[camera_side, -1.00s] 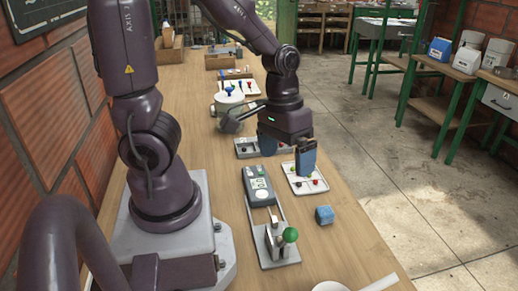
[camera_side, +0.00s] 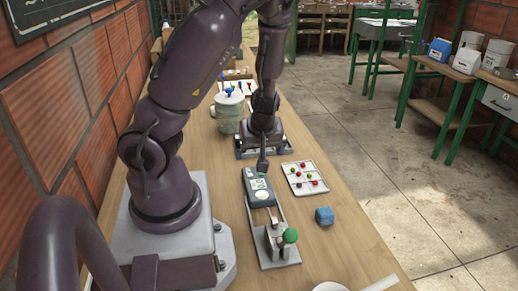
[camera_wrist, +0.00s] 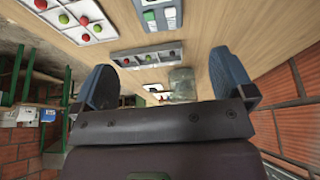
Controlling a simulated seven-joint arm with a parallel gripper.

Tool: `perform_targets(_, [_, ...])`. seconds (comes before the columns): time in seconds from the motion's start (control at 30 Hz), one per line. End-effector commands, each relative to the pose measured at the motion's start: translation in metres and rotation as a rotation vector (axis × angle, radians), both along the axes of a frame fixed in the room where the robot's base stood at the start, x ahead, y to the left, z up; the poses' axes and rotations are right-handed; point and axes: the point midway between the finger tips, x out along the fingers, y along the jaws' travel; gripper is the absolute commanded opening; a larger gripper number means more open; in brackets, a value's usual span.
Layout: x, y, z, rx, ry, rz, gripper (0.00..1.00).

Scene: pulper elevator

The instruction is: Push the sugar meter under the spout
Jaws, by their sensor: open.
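The sugar meter (camera_side: 260,188), a grey box with a pale green display, lies on the table at the far end of a metal base plate. Its end shows at the top of the wrist view (camera_wrist: 158,14). A metal stand with a green ball knob (camera_side: 290,235) rises from the plate's near end; the spout itself is too small to make out. My gripper (camera_side: 262,165) points down at the meter's far end; I cannot tell whether it touches. In the wrist view my gripper (camera_wrist: 164,82) has its two blue-grey fingers wide apart, with nothing between them.
A white tray of red and green balls (camera_side: 305,178) lies right of the meter. A grey compartment tray (camera_wrist: 148,55) lies beyond the meter, and a greenish lidded pot (camera_side: 229,112) stands behind left.

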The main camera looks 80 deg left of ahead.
Motion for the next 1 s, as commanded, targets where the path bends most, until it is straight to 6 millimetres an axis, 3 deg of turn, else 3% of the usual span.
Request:
perform_targets(0.37, [-0.001,0.004,-0.009,-0.002,0.005,0.000,1.00])
perform_targets(0.83, [-0.001,0.021,-0.051,-0.005,0.002,0.002,1.00])
perform_targets(1.0, [-0.001,0.030,-0.075,-0.007,0.004,0.001,1.00])
